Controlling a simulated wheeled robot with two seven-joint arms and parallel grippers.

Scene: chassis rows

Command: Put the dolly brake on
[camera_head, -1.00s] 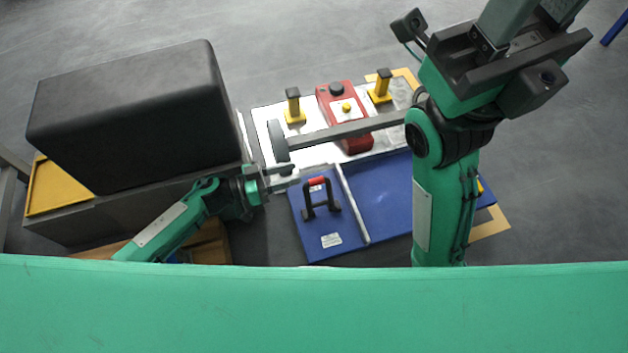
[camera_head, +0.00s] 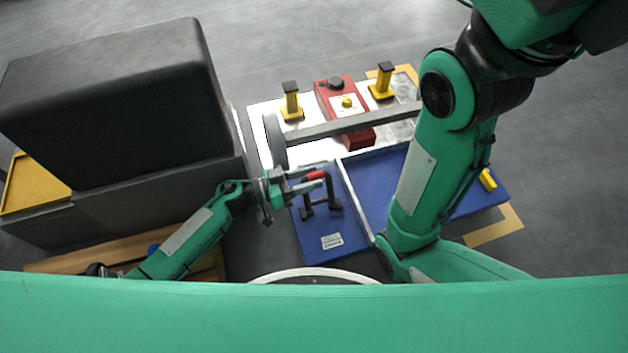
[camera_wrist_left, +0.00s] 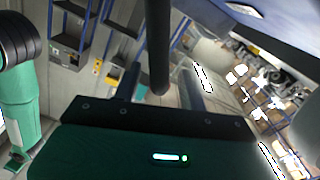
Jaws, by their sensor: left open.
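The dolly is a low blue deck (camera_head: 330,228) in the head view. A black bracket-shaped lever (camera_head: 333,190) with a red grip (camera_head: 315,175) stands near its left side; I take it to be the brake. My left gripper (camera_head: 306,182) is open, its fingers pointing right, overlapping the red grip and lever top in this view. I cannot tell whether they touch. In the left wrist view a dark bar (camera_wrist_left: 157,45) shows between the two fingers (camera_wrist_left: 160,85). My right gripper is out of the picture; its arm runs up the right side.
A large black block (camera_head: 115,100) on a dark grey base stands left of my left arm. Behind the deck are a red box (camera_head: 335,95) with a black knob, two yellow posts (camera_head: 291,103), (camera_head: 382,82) and a grey bar (camera_head: 350,126). Open floor lies at the back and right.

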